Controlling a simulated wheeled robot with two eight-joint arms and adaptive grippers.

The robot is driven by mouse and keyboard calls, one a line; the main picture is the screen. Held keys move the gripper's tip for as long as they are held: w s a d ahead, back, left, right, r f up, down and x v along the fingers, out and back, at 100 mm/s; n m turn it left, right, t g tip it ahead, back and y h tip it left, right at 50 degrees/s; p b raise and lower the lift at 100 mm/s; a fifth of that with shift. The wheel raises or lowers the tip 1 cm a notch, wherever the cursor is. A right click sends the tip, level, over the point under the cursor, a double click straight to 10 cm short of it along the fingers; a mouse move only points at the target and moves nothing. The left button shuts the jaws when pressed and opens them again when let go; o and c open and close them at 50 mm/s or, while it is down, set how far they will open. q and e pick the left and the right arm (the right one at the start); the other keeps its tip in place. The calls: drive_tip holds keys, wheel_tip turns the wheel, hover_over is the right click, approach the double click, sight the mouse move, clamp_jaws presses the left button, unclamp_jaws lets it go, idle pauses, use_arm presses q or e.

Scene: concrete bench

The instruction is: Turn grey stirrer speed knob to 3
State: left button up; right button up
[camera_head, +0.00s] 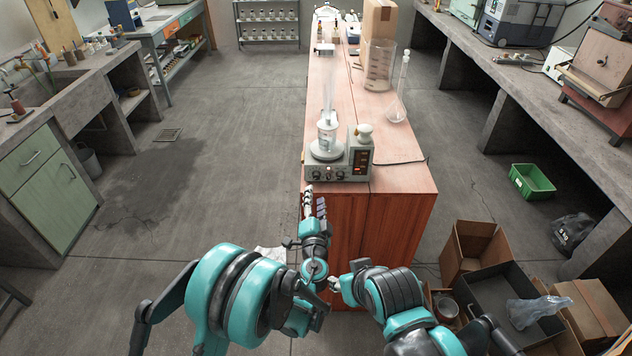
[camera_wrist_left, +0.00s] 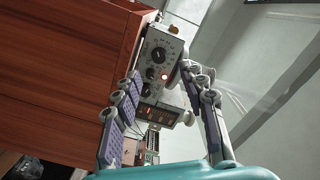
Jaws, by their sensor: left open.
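The stirrer (camera_head: 340,160) is a grey box with a round top plate, standing at the near end of the wooden bench top. A clear vessel (camera_head: 327,132) stands on its plate. Its front panel has small dark knobs (camera_head: 327,175) in a row and a lit red display on the right. The wrist view shows the panel tilted, with a dark knob (camera_wrist_left: 159,55) on a dial and a red light beside it; I cannot read the setting. My left gripper (camera_head: 314,202) is open just below and in front of the panel, empty. My right gripper (camera_head: 347,275) is lower, its fingers unclear.
A cable runs right along the bench top. Open boxes (camera_head: 475,245) sit on the floor at right; the left floor is mostly clear.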

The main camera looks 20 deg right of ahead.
sight(316, 178)
use_arm(q)
drive_tip(key=b+x, duration=0.2)
drive_tip(key=x, duration=0.5)
drive_tip(key=shift+w+d+f, duration=0.1)
drive_tip(key=shift+w+d, duration=0.1)
drive_tip(key=shift+w, duration=0.15)
clamp_jaws()
